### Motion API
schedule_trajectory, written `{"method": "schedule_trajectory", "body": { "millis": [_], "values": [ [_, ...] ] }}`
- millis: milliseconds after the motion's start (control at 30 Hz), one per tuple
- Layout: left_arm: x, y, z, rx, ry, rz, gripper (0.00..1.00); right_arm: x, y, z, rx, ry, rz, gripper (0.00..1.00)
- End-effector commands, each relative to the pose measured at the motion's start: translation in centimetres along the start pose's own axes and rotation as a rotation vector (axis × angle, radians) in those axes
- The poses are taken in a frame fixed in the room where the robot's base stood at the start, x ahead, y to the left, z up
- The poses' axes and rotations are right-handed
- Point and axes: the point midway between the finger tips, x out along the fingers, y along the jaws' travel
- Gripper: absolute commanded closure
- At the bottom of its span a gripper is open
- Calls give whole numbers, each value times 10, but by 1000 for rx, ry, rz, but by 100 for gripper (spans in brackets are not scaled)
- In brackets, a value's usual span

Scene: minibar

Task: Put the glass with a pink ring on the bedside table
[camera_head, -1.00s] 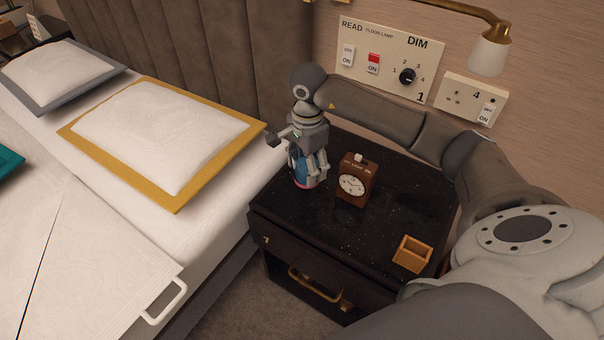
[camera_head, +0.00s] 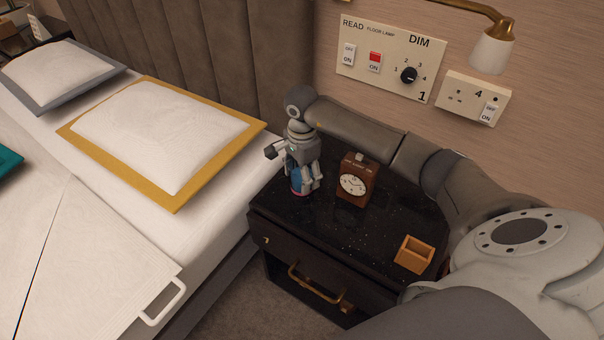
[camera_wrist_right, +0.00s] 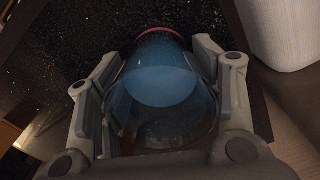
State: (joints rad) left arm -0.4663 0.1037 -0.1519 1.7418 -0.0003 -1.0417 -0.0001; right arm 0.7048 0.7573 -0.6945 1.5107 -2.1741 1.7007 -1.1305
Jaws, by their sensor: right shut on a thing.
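The glass with a pink ring (camera_head: 298,184) is bluish and stands upright at the left side of the black speckled bedside table (camera_head: 385,236). My right gripper (camera_head: 304,186) points down over it and is shut around it. In the right wrist view the blue glass (camera_wrist_right: 162,78) fills the space between the two fingers of the gripper (camera_wrist_right: 160,85), with its pink ring at the far end against the speckled top. The glass's base is at or very close to the tabletop; I cannot tell if it touches. My left gripper is not in view.
A brown clock (camera_head: 356,183) stands just right of the glass. A small orange-brown open box (camera_head: 414,255) sits at the table's front right. The bed (camera_head: 215,235) is close on the left, and the wall switch panel (camera_head: 388,62) is behind. The table's middle front is clear.

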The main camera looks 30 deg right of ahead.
Motion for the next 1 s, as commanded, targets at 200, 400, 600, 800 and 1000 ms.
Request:
{"method": "schedule_trajectory", "body": {
  "millis": [200,400,600,800,1000],
  "values": [
    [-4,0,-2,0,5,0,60,1,0,0,0,0,0,30],
    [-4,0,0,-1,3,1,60,1,0,0,0,0,0,19],
    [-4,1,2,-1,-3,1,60,1,0,0,0,0,0,19],
    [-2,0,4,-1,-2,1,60,-12,-1,0,0,1,-4,19],
    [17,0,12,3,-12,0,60,-56,-1,0,-1,2,-5,19]
  ]
}}
